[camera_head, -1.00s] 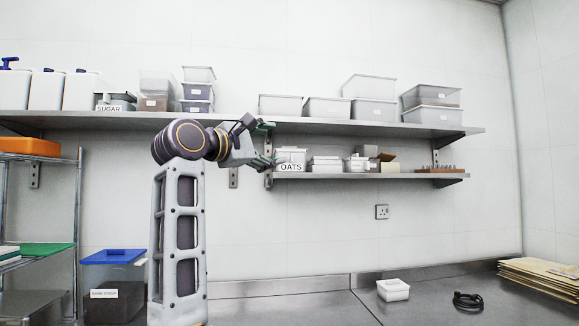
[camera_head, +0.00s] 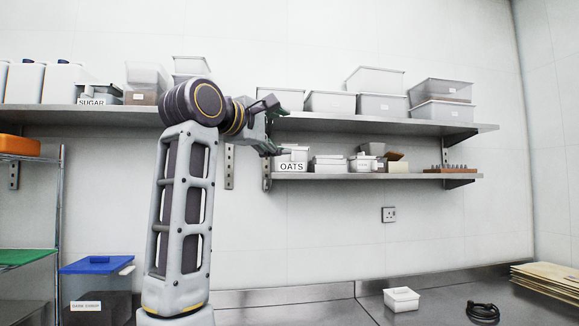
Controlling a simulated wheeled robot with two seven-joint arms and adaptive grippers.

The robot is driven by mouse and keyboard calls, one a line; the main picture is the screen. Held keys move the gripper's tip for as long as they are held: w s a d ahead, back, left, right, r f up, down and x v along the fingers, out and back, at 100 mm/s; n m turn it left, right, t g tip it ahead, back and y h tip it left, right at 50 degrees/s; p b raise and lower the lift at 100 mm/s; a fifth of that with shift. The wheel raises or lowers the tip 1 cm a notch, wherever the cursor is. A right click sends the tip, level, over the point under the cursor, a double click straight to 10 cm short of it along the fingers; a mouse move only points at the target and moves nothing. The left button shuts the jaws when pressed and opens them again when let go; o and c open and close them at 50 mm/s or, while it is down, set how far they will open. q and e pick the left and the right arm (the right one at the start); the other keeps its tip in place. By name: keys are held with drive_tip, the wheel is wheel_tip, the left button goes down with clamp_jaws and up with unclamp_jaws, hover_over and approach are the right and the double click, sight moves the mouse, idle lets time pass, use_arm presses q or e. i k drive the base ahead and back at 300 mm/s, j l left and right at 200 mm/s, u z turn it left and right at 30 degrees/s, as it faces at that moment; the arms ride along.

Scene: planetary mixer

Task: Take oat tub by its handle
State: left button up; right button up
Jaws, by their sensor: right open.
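The oat tub (camera_head: 291,167) is a small white tub labelled OATS at the left end of the lower wall shelf (camera_head: 384,176). Its handle is too small to make out. My right gripper (camera_head: 275,128) is open and empty, just left of the tub and above it. Its upper finger is in front of the upper shelf's edge, and its lower fingertip is close to the tub's top left corner. I cannot tell whether it touches. My left gripper is not in view.
The upper shelf (camera_head: 400,121) with several tubs runs just above the oat tub. Small containers (camera_head: 328,164) stand close to its right. A shelf bracket (camera_head: 266,172) is at its left. Below, the wall is clear down to the counter (camera_head: 345,312).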

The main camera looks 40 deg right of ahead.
sight(296, 162)
drive_tip(key=i+l, duration=1.25)
